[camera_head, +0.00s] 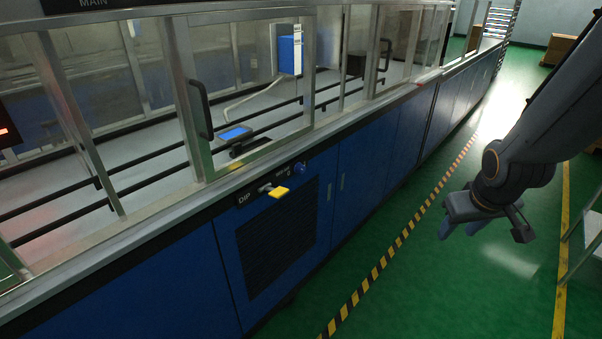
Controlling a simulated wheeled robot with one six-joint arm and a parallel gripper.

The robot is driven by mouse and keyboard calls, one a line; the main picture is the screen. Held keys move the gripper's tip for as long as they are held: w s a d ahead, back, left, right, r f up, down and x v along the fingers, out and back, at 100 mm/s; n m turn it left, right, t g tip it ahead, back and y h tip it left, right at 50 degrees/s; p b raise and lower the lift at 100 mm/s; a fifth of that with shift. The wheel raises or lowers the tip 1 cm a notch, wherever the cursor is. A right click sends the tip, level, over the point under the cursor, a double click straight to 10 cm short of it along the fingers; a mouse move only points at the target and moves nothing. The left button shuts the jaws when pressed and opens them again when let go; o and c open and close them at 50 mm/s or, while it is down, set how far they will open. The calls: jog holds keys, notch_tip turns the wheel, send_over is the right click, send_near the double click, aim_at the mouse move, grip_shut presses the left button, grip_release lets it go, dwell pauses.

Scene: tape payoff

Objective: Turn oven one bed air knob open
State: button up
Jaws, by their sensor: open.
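On the blue machine front, a black control strip labelled "DIP" holds a yellow-handled lever (279,192) and, to its right, a small blue knob (300,168). The small lettering beside the blue knob is too small to read. I cannot tell whether either one is the oven one bed air knob, and no oven label is legible. My gripper (482,222) hangs open and empty over the green floor at the right, pointing down. It is well away from the machine and both controls.
The machine's long blue front (380,150) has a vented panel (278,235) below the strip. Framed glass doors and black rails stand above. A yellow-black striped floor line (378,270) runs alongside. A metal frame (585,235) stands at the right edge. The green aisle between is clear.

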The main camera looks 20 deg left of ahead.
aim_at(303, 170)
jog(key=w+a+f+n+t+y, duration=0.3)
jog(key=w+a+n+t+y, duration=0.35)
jog(key=w+a, duration=0.95)
jog(key=w+a+f+n+g+y, duration=0.1)
jog(key=a+n+y, duration=0.2)
jog(key=a, duration=0.5)
jog(key=a+f+n+g+y, duration=0.1)
jog(key=a+n+y, duration=0.2)
jog(key=a, duration=0.6)
jog(key=w+a+f+n+g+y+p, duration=0.1)
jog(key=a+n+y, duration=0.2)
jog(key=a, duration=0.6)
jog(key=shift+w+n+y, duration=0.25)
jog(key=shift+w+n, duration=0.05)
jog(key=shift+n, duration=0.55)
jog(key=c, duration=1)
